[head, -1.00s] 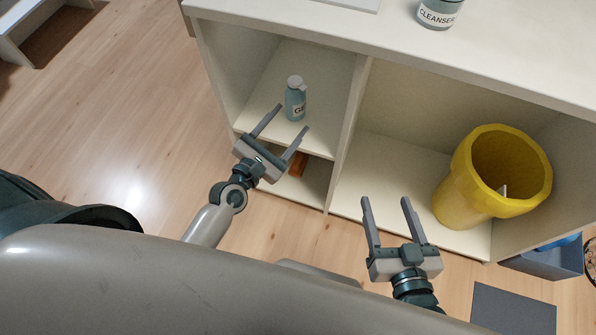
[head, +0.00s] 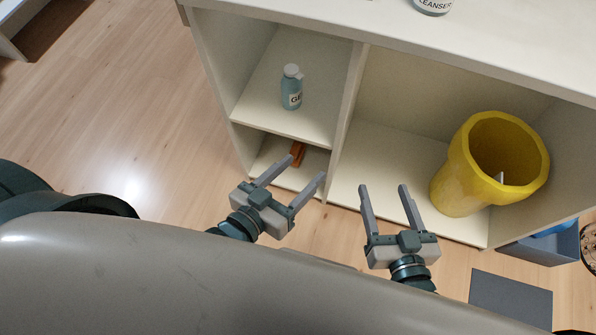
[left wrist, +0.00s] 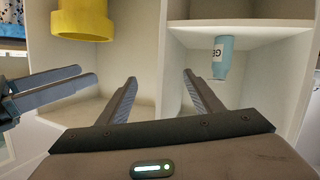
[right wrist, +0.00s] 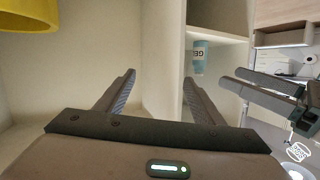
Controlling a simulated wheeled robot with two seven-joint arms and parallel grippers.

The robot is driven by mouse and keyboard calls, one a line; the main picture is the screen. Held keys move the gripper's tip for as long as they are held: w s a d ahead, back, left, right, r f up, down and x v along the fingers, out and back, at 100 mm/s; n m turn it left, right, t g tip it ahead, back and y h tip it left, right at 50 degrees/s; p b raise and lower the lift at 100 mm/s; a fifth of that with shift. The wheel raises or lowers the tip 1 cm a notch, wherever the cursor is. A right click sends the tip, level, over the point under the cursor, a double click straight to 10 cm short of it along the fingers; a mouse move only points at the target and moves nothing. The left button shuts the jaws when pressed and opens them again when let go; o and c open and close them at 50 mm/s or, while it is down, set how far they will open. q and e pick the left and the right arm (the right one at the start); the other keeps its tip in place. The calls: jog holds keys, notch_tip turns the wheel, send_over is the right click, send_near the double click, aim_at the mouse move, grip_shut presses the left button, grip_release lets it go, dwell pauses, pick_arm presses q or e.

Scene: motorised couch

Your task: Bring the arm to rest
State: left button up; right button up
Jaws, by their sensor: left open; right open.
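My left gripper (head: 291,184) is open and empty in the head view, in front of the lower left compartment of the white shelf unit (head: 345,110). My right gripper (head: 383,188) is open and empty, to its right, in front of the larger compartment. The right gripper's fingers also show at the left edge of the left wrist view (left wrist: 40,88). The left gripper's fingers show at the right of the right wrist view (right wrist: 270,90). Both arms are mostly hidden behind my body in the head view.
A blue bottle (head: 291,92) stands on the upper left shelf. An orange item (head: 297,153) lies in the compartment below. A yellow bin (head: 455,178) stands in the right compartment. A cleanser bottle (head: 433,6) stands on top. A grey box (head: 540,247) and a dark mat (head: 510,299) are at lower right. The floor at left is clear.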

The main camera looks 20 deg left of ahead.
pick_arm(q)
jog(key=shift+s+r+m, duration=0.1)
jog(key=shift+s+m, duration=0.05)
jog(key=shift+m, duration=0.25)
pick_arm(e)
jog(key=shift+f, duration=0.15)
